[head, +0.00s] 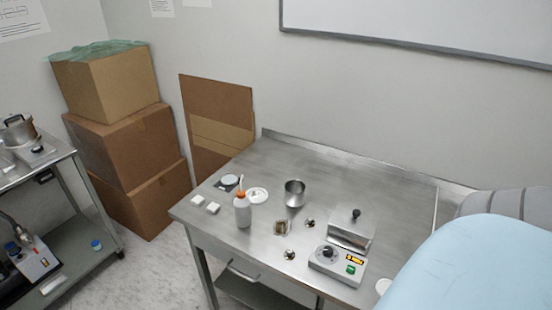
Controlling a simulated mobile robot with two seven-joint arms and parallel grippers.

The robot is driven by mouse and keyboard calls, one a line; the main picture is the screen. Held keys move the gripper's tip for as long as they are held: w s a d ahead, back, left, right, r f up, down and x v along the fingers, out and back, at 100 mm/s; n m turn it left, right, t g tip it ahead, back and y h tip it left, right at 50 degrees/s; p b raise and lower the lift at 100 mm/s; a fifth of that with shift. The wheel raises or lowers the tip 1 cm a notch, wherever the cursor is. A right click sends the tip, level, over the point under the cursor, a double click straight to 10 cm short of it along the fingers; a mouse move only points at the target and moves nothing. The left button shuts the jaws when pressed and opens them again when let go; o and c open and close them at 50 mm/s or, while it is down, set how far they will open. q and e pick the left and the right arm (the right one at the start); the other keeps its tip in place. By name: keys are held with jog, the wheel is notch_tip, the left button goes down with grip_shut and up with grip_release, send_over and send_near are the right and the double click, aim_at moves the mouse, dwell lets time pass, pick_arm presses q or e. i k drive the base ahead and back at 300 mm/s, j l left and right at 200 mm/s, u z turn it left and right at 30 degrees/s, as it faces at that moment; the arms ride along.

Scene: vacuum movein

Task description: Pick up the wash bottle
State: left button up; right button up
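The wash bottle (242,210) stands upright on the steel table (330,166), left of its middle and close to the front edge. It has a white body, an orange collar and a thin pale spout pointing up. Nothing is holding it. Neither of my grippers is in view.
Near the bottle are white blocks (213,208), a white dish (257,194), a steel cup (294,193) and a small brownish item (283,228). A control device (338,264) and a lidded metal box (351,231) stand right. A pale blue shape hides the lower right. Stacked cartons (125,144) stand left.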

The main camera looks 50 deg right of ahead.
aim_at(243, 212)
jog(key=z, duration=1.2)
